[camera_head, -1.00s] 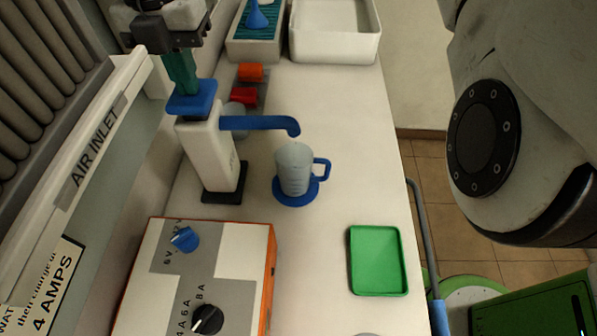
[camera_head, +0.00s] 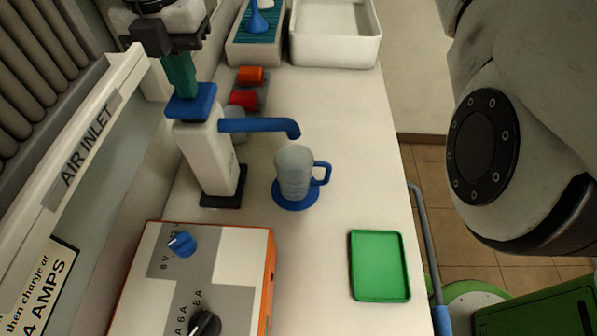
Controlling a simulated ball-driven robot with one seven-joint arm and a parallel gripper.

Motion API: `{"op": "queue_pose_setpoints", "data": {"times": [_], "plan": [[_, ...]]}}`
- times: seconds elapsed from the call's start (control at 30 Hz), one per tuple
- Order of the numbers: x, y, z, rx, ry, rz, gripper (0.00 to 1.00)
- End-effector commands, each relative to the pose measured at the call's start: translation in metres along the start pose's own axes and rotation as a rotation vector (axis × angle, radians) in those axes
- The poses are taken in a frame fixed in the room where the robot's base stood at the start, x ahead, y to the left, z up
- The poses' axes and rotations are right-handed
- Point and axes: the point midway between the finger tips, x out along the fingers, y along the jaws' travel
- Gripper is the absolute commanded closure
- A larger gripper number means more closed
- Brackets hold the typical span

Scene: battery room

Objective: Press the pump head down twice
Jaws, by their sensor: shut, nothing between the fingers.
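The pump bottle is a white upright container (camera_head: 207,158) on a dark square base, at the left of the bench. Its blue pump head (camera_head: 192,102) has a long blue spout (camera_head: 258,125) pointing right. My gripper (camera_head: 183,88) comes down from the top left, dark with teal fingers, which are shut and empty. The fingertips are right at the top of the pump head; I cannot tell whether they press on it. A clear measuring cup (camera_head: 295,172) with a blue handle stands below and close to the spout tip, on a round blue base (camera_head: 294,201).
An orange-edged charger (camera_head: 226,262) with knobs is in front of the bottle. A green tray (camera_head: 379,265) lies at the bench's right. Orange and red pieces (camera_head: 247,88) sit behind the bottle. A white bin (camera_head: 335,55) and a tray with a blue funnel (camera_head: 258,22) are at the back.

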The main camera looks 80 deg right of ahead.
Motion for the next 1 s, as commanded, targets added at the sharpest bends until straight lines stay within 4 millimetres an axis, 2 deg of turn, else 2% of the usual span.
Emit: {"op": "queue_pose_setpoints", "data": {"times": [0.7, 1.0], "plan": [[-0.041, 0.0, 0.0, 0.0, -0.002, 0.0, 1.0], [-0.045, 0.0, 0.0, 0.0, -0.001, 0.0, 1.0]]}}
